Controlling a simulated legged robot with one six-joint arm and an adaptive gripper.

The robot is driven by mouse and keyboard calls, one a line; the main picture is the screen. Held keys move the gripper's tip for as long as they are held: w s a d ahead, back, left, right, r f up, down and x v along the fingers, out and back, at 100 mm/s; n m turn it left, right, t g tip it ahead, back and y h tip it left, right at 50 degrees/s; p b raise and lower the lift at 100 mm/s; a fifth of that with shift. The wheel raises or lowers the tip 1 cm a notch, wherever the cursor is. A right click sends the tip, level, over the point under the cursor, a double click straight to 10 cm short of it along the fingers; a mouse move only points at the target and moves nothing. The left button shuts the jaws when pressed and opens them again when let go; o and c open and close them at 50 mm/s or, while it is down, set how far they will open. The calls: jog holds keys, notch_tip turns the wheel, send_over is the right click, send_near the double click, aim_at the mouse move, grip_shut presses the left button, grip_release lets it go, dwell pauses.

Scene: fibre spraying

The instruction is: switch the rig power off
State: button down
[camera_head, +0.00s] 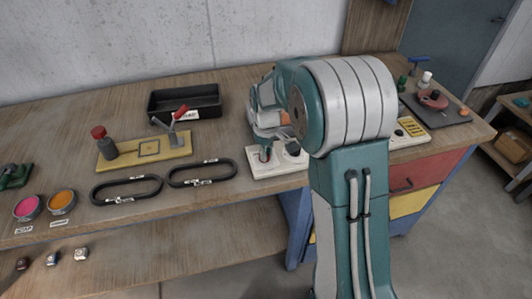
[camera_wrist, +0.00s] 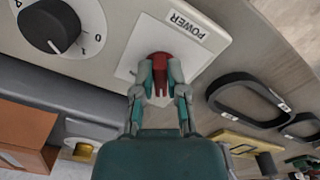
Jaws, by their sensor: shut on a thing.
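The red power switch (camera_wrist: 161,58) stands on a white plate under a "POWER" label (camera_wrist: 187,25) in the wrist view. My gripper (camera_wrist: 160,82) is shut on this red switch, with its two fingers at the sides of it. The fingers hide part of the switch, so its exact position is hard to tell. The pale rig box (camera_wrist: 110,62) carries the switch and a black dial (camera_wrist: 48,25) with numbers round it. In the head view my gripper (camera_head: 264,152) is down at the pale box (camera_head: 262,170) on the bench, partly hidden by my arm.
On the bench (camera_head: 225,150) left of the box lie two black oval loops (camera_head: 127,190) (camera_head: 203,173), a yellow board (camera_head: 145,152) with a clamp, and a black tray (camera_head: 185,101). Two colour pots (camera_head: 62,202) sit further left. A dark plate (camera_head: 435,110) with tools is right of my arm.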

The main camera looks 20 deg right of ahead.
jog(key=shift+w+n, duration=0.15)
jog(key=shift+n, duration=0.15)
jog(key=c, duration=0.7)
grip_release()
notch_tip(320, 180, up, 12)
jog(key=shift+a+f, duration=0.1)
dwell(0.3)
